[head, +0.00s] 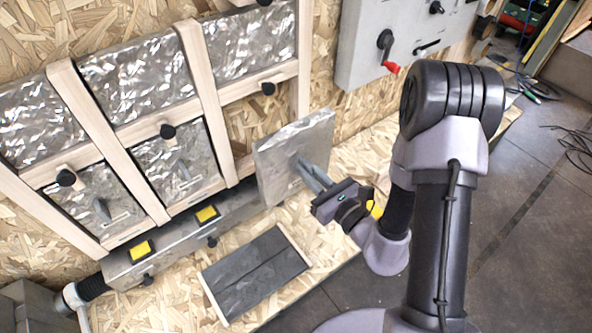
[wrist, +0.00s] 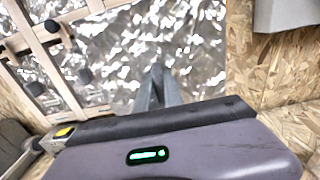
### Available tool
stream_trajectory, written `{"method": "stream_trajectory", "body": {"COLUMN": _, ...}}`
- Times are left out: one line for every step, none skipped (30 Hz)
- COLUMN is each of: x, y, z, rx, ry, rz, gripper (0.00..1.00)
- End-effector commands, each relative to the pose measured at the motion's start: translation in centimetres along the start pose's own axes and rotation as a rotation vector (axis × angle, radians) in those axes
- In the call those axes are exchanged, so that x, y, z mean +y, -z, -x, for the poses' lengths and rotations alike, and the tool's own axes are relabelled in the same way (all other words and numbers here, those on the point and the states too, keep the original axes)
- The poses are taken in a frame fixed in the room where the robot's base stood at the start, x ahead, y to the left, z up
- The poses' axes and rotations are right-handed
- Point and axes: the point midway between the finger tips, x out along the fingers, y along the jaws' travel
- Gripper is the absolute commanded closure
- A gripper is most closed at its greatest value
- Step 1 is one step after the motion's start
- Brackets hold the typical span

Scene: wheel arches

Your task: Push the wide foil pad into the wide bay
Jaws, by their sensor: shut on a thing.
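A square silvery foil pad (head: 285,158) is held upright by my gripper (head: 305,172), in front of the wooden frame. The fingers are shut at the middle of its near face, seemingly on a grip there, which they mostly hide. In the wrist view my fingers (wrist: 157,78) meet in front of the crinkled foil pad (wrist: 203,55). An empty bay (head: 258,118) at the lower right of the frame shows bare chipboard. The pad is in front of and below this bay, apart from it, and covers its lower edge.
Foil pads (head: 178,165) fill the other visible bays, with black knobs on the wooden bars (head: 200,75). A grey rail (head: 178,238) with yellow panels runs below. A dark slatted tray (head: 255,272) lies on the chipboard ledge. A grey wall box (head: 400,45) stands right.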

Motion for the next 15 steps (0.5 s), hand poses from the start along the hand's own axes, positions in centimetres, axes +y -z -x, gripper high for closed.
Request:
{"method": "stream_trajectory", "body": {"x": -0.1, "y": 0.0, "z": 0.0, "rx": -0.001, "ry": 0.003, "rz": 0.001, "gripper": 1.0}}
{"method": "stream_trajectory", "body": {"x": -0.1, "y": 0.1, "z": -0.1, "rx": -0.001, "ry": 0.004, "rz": 0.003, "gripper": 1.0}}
{"method": "stream_trajectory", "body": {"x": -0.1, "y": 0.2, "z": -0.2, "rx": -0.001, "ry": 0.003, "rz": 0.003, "gripper": 1.0}}
{"method": "stream_trajectory", "body": {"x": -0.1, "y": 0.3, "z": -0.3, "rx": -0.002, "ry": 0.002, "rz": 0.004, "gripper": 1.0}}
{"method": "stream_trajectory", "body": {"x": -0.1, "y": 0.3, "z": -0.4, "rx": -0.002, "ry": 0.0, "rz": 0.006, "gripper": 1.0}}
{"method": "stream_trajectory", "body": {"x": -0.1, "y": 0.4, "z": -0.6, "rx": -0.003, "ry": 0.0, "rz": 0.006, "gripper": 1.0}}
{"method": "stream_trajectory", "body": {"x": -0.1, "y": 0.5, "z": -0.8, "rx": -0.003, "ry": -0.002, "rz": 0.008, "gripper": 1.0}}
{"method": "stream_trajectory", "body": {"x": -0.1, "y": 0.5, "z": -0.9, "rx": -0.003, "ry": -0.002, "rz": 0.008, "gripper": 1.0}}
{"method": "stream_trajectory", "body": {"x": -0.1, "y": 0.5, "z": -1.2, "rx": -0.003, "ry": -0.004, "rz": 0.008, "gripper": 1.0}}
{"method": "stream_trajectory", "body": {"x": -0.1, "y": 0.5, "z": -1.3, "rx": -0.003, "ry": -0.003, "rz": 0.009, "gripper": 1.0}}
{"method": "stream_trajectory", "body": {"x": -0.1, "y": 0.5, "z": -1.5, "rx": -0.003, "ry": -0.004, "rz": 0.008, "gripper": 1.0}}
{"method": "stream_trajectory", "body": {"x": -0.1, "y": 0.5, "z": -1.6, "rx": -0.003, "ry": -0.003, "rz": 0.008, "gripper": 1.0}}
{"method": "stream_trajectory", "body": {"x": -0.1, "y": 0.5, "z": -1.8, "rx": -0.003, "ry": -0.002, "rz": 0.008, "gripper": 1.0}}
{"method": "stream_trajectory", "body": {"x": -0.1, "y": 0.5, "z": -1.9, "rx": -0.003, "ry": -0.002, "rz": 0.007, "gripper": 1.0}}
{"method": "stream_trajectory", "body": {"x": -0.1, "y": 0.5, "z": -2.1, "rx": -0.003, "ry": 0.0, "rz": 0.006, "gripper": 1.0}}
